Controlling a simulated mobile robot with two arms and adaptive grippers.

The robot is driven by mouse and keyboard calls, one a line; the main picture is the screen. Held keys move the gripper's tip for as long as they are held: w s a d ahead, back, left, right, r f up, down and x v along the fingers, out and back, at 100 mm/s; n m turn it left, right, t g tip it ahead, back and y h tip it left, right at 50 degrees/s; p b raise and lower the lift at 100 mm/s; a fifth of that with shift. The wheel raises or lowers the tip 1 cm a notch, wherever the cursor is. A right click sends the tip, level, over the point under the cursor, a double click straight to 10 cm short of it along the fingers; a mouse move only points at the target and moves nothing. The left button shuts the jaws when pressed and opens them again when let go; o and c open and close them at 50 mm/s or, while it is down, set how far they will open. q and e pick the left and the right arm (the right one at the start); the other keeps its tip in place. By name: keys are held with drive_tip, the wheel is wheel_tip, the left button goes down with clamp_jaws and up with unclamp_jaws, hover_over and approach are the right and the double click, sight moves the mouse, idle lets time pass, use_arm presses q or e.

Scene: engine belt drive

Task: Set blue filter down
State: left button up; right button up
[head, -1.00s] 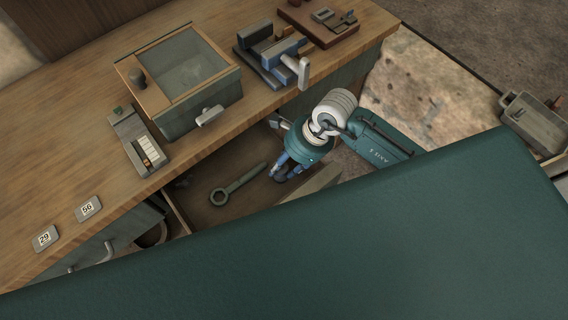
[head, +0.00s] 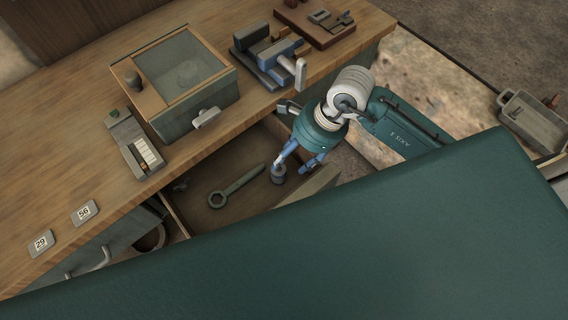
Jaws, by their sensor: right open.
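The blue filter (head: 278,174), a small dark blue-grey cylinder, stands upright in the open drawer (head: 190,213), to the right of a wrench. My right gripper (head: 291,166) is above and to the right of it, with its blue fingers spread and nothing between them. One fingertip shows right by the filter's top; I cannot tell if they touch. My left gripper is not in view.
The green ring wrench (head: 238,186) lies in the drawer. On the wooden bench are a glass-lidded box (head: 190,85), a blue vise (head: 268,55), a small device (head: 135,143) and number tags (head: 84,212). A large green surface hides the lower picture.

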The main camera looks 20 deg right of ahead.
drive_tip(key=v, duration=0.5)
drive_tip(key=shift+d+r, duration=0.1)
drive_tip(key=shift+r, duration=0.25)
